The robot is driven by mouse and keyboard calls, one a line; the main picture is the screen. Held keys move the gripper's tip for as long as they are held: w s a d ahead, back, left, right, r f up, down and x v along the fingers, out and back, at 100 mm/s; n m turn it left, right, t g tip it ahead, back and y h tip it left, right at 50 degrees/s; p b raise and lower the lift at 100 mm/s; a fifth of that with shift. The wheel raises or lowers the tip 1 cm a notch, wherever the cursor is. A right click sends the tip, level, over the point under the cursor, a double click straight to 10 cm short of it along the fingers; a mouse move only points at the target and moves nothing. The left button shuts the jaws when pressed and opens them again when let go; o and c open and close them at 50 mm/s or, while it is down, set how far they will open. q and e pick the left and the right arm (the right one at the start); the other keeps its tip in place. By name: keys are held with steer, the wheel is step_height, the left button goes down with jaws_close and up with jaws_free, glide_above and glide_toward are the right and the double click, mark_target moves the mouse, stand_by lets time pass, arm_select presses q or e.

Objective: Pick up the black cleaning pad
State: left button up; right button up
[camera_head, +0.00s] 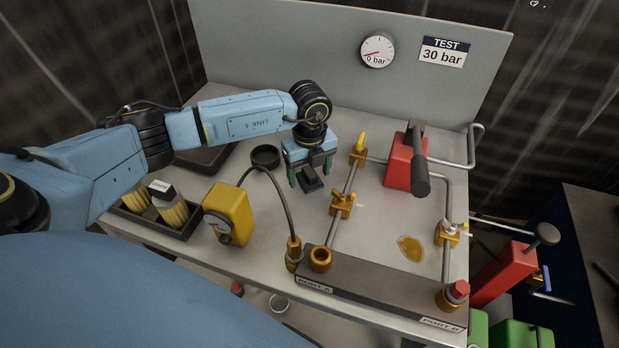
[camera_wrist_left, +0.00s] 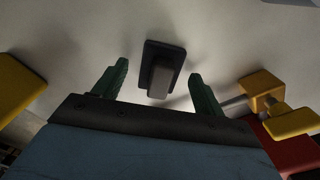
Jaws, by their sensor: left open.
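The black cleaning pad (camera_head: 312,184) lies on the bench top, a small dark block with a raised grip on it. It also shows in the left wrist view (camera_wrist_left: 160,55), where the lighter grey grip (camera_wrist_left: 160,80) stands up from the dark base. My left gripper (camera_head: 308,176) is open above the pad, with its green fingers pointing down. In the left wrist view the fingers (camera_wrist_left: 158,88) stand apart on either side of the pad's grip, with gaps on both sides. My right gripper is not in view.
Yellow brass valves (camera_head: 342,204) and pipes stand just right of the pad. A red hand pump (camera_head: 400,163) is further right. An amber puddle (camera_head: 411,248) lies on the bench.

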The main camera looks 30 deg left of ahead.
arm_select(q)
steer(key=shift+c, duration=1.4)
steer(key=c, duration=0.7)
steer(key=shift+c, duration=0.9)
steer(key=shift+r, duration=0.1)
step_height(320, 180, up, 10)
steer(key=shift+p, duration=0.6)
step_height(320, 180, up, 8)
steer(key=p, duration=0.4)
glide_above(309, 171)
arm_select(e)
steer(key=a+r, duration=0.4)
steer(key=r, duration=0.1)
arm_select(q)
steer(key=s+d+f+n+b, duration=0.1)
steer(key=d+n, duration=0.3)
steer(key=n, duration=0.8)
steer(key=s+d+f+n+b, duration=0.2)
steer(key=s+d+n+b, duration=0.1)
steer(key=n, duration=0.9)
steer(key=shift+s+d, duration=0.65)
steer(key=shift+d, duration=0.4)
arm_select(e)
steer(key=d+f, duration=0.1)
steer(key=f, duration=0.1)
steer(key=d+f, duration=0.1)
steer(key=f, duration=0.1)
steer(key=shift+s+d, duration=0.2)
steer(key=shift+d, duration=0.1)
